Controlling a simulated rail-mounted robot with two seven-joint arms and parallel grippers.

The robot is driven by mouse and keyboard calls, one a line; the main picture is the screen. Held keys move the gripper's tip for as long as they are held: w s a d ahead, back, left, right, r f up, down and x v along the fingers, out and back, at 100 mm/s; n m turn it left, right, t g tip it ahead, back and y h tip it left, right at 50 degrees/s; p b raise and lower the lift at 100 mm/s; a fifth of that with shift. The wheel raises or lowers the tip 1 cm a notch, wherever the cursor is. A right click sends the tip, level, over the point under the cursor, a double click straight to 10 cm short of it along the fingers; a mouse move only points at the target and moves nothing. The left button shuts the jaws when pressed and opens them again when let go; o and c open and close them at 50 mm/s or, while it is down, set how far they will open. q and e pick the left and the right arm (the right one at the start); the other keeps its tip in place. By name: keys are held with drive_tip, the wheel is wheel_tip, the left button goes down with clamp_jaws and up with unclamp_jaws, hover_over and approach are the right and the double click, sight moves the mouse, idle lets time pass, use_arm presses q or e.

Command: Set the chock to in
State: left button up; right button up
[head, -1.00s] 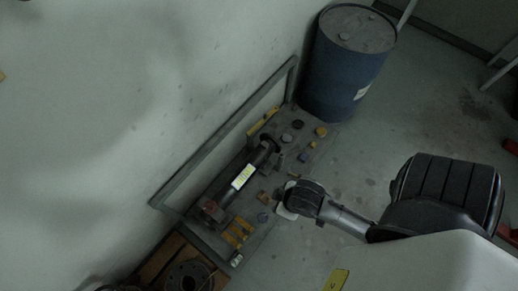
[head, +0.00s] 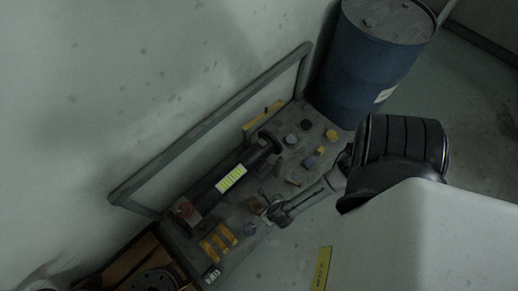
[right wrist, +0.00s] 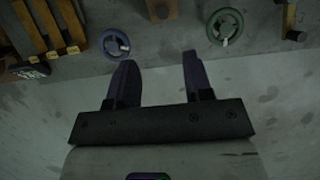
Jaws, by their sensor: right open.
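My right gripper (right wrist: 159,60) is open and empty in the right wrist view. Its fingers point toward the edge of the grey bench plate (right wrist: 290,55). A brown block (right wrist: 161,10) lies beyond the fingertips, cut by the top edge, between a blue-grey handwheel (right wrist: 115,43) and a green handwheel (right wrist: 226,27). I cannot tell for certain which part is the chock. In the head view my right gripper (head: 272,213) is partly hidden at the plate's near edge, beside the small fittings. My left gripper is not in view.
Yellow-tipped wooden slats (right wrist: 50,30) stand at the left. A yellow-ended lever (right wrist: 292,25) is at the right. A dark pipe with a bright label (head: 231,179) runs along the plate before a grey frame (head: 210,125). A blue drum (head: 370,60) stands at the far end.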

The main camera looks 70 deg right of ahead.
sight(259, 208)
drive_tip(key=b+x, duration=0.8)
drive_tip(key=x, duration=0.4)
drive_tip(key=shift+s+d+f, duration=0.1)
drive_tip(key=shift+s+d, duration=0.05)
drive_tip(key=shift+d, duration=0.05)
drive_tip(key=shift+d+f+b, duration=0.1)
drive_tip(key=shift+f+b, duration=0.2)
drive_tip(key=shift+f, duration=0.05)
drive_tip(key=shift+w+f, duration=0.1)
drive_tip(key=shift+w, duration=0.1)
drive_tip(key=c, duration=0.6)
clamp_jaws()
